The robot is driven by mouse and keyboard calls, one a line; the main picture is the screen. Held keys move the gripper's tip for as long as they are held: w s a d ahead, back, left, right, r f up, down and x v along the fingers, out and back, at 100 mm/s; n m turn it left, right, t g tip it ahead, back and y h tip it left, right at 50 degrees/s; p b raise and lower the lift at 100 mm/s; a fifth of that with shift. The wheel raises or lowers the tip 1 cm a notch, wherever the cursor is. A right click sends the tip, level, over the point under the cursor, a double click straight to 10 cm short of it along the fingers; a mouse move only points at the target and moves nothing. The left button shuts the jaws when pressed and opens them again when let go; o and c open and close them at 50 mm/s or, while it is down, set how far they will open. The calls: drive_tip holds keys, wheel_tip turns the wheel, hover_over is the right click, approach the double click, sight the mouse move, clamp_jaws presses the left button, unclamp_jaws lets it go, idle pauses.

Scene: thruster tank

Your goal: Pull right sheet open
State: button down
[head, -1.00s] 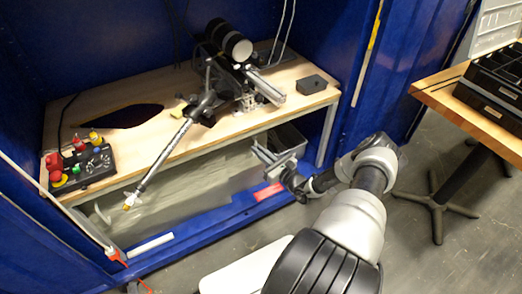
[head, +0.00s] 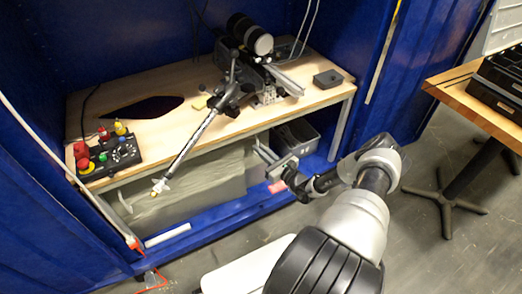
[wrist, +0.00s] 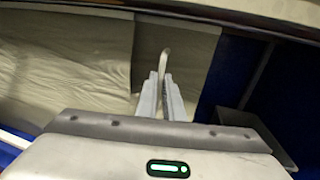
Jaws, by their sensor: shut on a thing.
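A pale grey, translucent sheet (head: 205,175) hangs under the workbench and covers the left and middle of the space below it. In the wrist view, a wrinkled pale sheet part (wrist: 65,60) is at left, and a smoother grey panel (wrist: 195,50) hangs right of centre. My gripper (head: 268,152) is at the right edge of the sheet. In the wrist view, my gripper (wrist: 165,85) is shut on a thin, light, upright handle-like piece (wrist: 165,60) in front of the sheet. Its lower part is hidden between the fingers.
A grey bin (head: 298,140) stands under the uncovered right end of the workbench (head: 150,130). The bench's right leg (head: 340,130) and the blue wall (head: 425,90) are close to my arm. A wooden table (head: 475,110) is at right.

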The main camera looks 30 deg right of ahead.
drive_tip(key=shift+f, duration=0.1)
drive_tip(key=c, duration=1.9)
unclamp_jaws()
drive_tip(key=shift+s, duration=0.1)
drive_tip(key=p+v, duration=0.2)
drive_tip(key=v, duration=1.5)
drive_tip(key=shift+s+p, duration=0.15)
drive_tip(key=shift+p, duration=0.2)
